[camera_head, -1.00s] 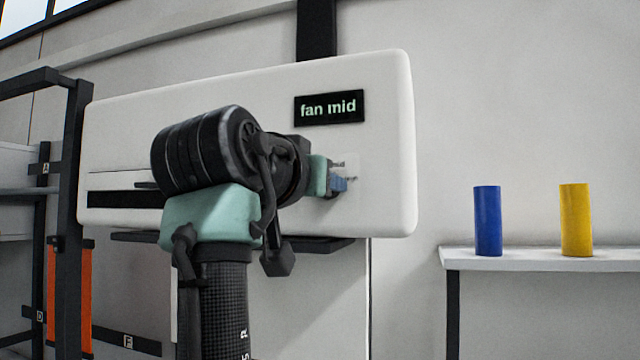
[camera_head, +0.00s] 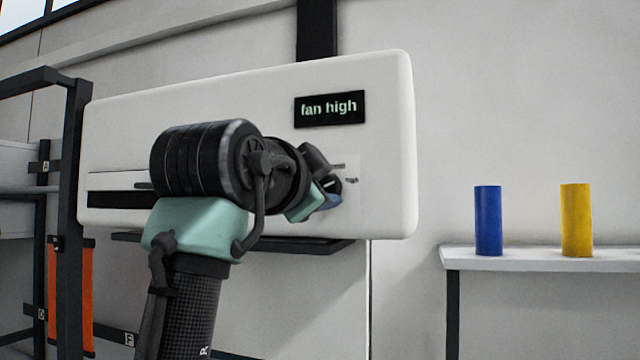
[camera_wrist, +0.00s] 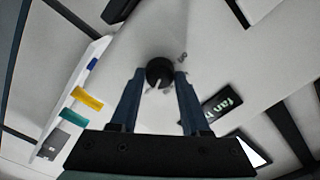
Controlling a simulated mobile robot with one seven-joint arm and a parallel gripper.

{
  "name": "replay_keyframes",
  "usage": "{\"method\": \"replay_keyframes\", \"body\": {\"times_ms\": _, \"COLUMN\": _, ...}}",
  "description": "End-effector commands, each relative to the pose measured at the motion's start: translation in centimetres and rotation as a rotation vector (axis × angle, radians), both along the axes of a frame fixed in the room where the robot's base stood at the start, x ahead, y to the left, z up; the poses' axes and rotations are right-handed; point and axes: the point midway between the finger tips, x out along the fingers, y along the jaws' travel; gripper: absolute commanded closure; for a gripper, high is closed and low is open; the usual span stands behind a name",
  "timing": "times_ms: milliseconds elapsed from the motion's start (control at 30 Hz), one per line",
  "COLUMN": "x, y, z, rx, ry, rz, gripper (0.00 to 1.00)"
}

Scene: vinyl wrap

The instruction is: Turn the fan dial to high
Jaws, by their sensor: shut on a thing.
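The white fan unit (camera_head: 387,130) hangs on the wall. Its black display (camera_head: 329,108) reads "fan high". The display also shows, partly cut by a finger, in the wrist view (camera_wrist: 222,104). The round black dial (camera_wrist: 159,72) with a pale pointer sits between my gripper's two blue fingers in the wrist view. My gripper (camera_wrist: 156,84) is shut on the dial, one finger on each side. In the head view my gripper (camera_head: 329,197) is at the unit's right part, below the display, and my wrist hides most of the dial.
A white shelf (camera_head: 540,259) at the right holds a blue cylinder (camera_head: 488,220) and a yellow cylinder (camera_head: 576,220). A dark rack frame (camera_head: 70,150) with an orange panel (camera_head: 75,300) stands at the left. The wall between unit and shelf is clear.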

Motion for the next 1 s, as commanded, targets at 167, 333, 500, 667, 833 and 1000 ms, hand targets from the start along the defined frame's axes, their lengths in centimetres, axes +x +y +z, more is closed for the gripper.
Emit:
{"method": "replay_keyframes", "body": {"times_ms": 167, "x": -0.05, "y": -0.02, "z": 0.14, "rx": 0.077, "ry": -0.028, "rz": 0.0, "gripper": 1.0}}
{"method": "replay_keyframes", "body": {"times_ms": 333, "x": -0.04, "y": -0.04, "z": 0.13, "rx": 0.119, "ry": -0.042, "rz": -0.001, "gripper": 1.0}}
{"method": "replay_keyframes", "body": {"times_ms": 500, "x": -0.05, "y": -0.05, "z": 0.12, "rx": 0.135, "ry": -0.047, "rz": -0.001, "gripper": 1.0}}
{"method": "replay_keyframes", "body": {"times_ms": 667, "x": -0.06, "y": -0.04, "z": 0.12, "rx": 0.137, "ry": -0.048, "rz": -0.001, "gripper": 1.0}}
{"method": "replay_keyframes", "body": {"times_ms": 833, "x": -0.05, "y": -0.05, "z": 0.13, "rx": 0.137, "ry": -0.047, "rz": 0.0, "gripper": 1.0}}
{"method": "replay_keyframes", "body": {"times_ms": 1000, "x": -0.05, "y": -0.05, "z": 0.11, "rx": 0.136, "ry": -0.047, "rz": 0.0, "gripper": 0.27}}
